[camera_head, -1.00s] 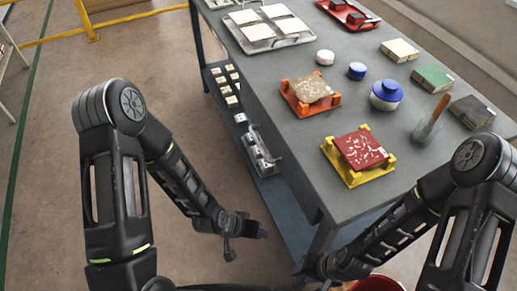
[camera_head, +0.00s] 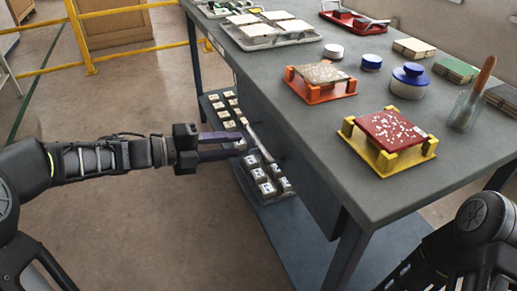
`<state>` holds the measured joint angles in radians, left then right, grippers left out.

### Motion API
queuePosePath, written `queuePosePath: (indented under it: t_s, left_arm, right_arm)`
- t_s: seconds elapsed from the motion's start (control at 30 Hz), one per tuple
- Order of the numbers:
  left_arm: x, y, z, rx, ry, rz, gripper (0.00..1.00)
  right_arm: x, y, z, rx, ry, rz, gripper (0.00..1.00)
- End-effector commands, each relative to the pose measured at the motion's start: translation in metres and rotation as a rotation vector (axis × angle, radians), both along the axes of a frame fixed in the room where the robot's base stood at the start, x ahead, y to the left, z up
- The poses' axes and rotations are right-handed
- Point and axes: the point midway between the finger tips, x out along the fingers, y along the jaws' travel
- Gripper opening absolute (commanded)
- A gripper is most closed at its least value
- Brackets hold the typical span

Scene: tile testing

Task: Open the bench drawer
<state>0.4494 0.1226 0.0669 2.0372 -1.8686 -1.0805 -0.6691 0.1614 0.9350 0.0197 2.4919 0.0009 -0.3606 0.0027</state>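The bench (camera_head: 330,125) has a grey top and stands on the right. Under its near-left edge is a dark panel (camera_head: 300,165), which looks like the drawer front and sits flush under the top. A thin pale bar (camera_head: 262,147) stands out beside it, apparently its handle. My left gripper (camera_head: 243,145) reaches in from the left. Its two dark fingers are apart with nothing visible between them. The fingertips appear close to the bar; I cannot tell whether they touch it. My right arm shows at the lower right, but its gripper is out of view.
A lower shelf (camera_head: 290,236) holds several small pale tiles and a tray of samples. On the bench top are an orange stand (camera_head: 318,94), a yellow stand (camera_head: 415,158), jars and tiles. A yellow rail (camera_head: 84,45) stands at the back left. The floor (camera_head: 140,230) before the bench is clear.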

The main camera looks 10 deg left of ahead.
Motion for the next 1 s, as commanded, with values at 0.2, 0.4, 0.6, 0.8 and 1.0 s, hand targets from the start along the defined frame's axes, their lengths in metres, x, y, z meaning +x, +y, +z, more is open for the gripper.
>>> queuePosePath:
  t_s: [0.2, 0.4, 0.6, 0.8, 1.0]
  left_arm:
    - [0.0, 0.0, 0.0, -0.001, 0.002, 0.0, 0.32]
    - [0.004, -0.006, -0.002, -0.002, 0.003, 0.0, 0.32]
    - [0.018, -0.027, -0.009, -0.004, 0.004, -0.001, 0.32]
    - [0.035, -0.052, -0.015, -0.004, 0.004, -0.001, 0.32]
    - [0.043, -0.064, -0.017, -0.003, 0.004, 0.001, 0.32]
  right_arm:
    - [0.0, 0.0, 0.001, 0.0, 0.0, 0.0, 0.36]
    - [0.0, 0.0, -0.002, 0.0, 0.0, 0.0, 0.36]
    - [0.002, -0.002, -0.008, -0.002, -0.002, -0.004, 0.36]
    - [0.004, -0.004, -0.015, -0.006, -0.005, -0.009, 0.36]
    - [0.004, -0.005, -0.017, -0.007, -0.008, -0.011, 0.36]
